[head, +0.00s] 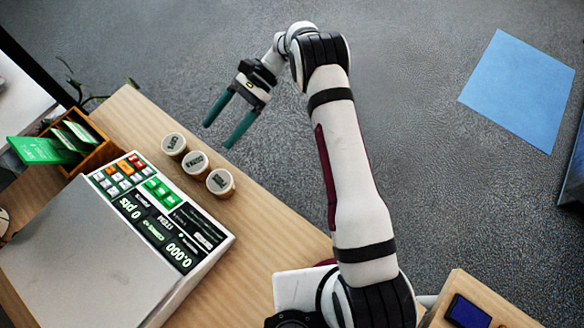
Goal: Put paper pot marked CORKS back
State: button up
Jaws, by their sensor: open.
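Three small round paper pots stand in a slanting row on the wooden counter (125,103): a far-left pot (173,145), a middle pot (195,165) and a near-right pot (220,184). Each has a pale top with dark lettering and a brown side. The lettering is too small to read surely, so I cannot tell which is marked CORKS. My gripper (218,134) is open, with two green fingers apart and nothing between them. It appears beyond the row, up and right of the pots in the picture, and touches none of them.
A scale with keys and a lit display (160,215) and a broad grey plate (85,255) fills the counter beside the pots. A wooden box (100,153) holds green cards. A blue mat (518,90) lies on the grey floor. Bare counter lies right of the scale.

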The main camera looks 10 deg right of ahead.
jog(key=s+d+r+n+t+h, duration=0.1)
jog(key=s+d+r+t+h, duration=0.1)
jog(key=s+d+r, duration=0.35)
jog(key=s+d+r+n+t+h, duration=0.1)
jog(key=s+d+r+h, duration=0.15)
jog(key=r, duration=0.55)
jog(key=s+d+n+t+h, duration=0.1)
jog(key=s+d, duration=0.3)
jog(key=s, duration=0.5)
jog(key=s+d+n+t+h, duration=0.1)
jog(key=s+d+t+h, duration=0.2)
jog(key=s, duration=0.5)
jog(key=shift+s+d+r+n+t, duration=0.3)
jog(key=shift+s+d+t, duration=0.1)
jog(key=shift+d, duration=0.5)
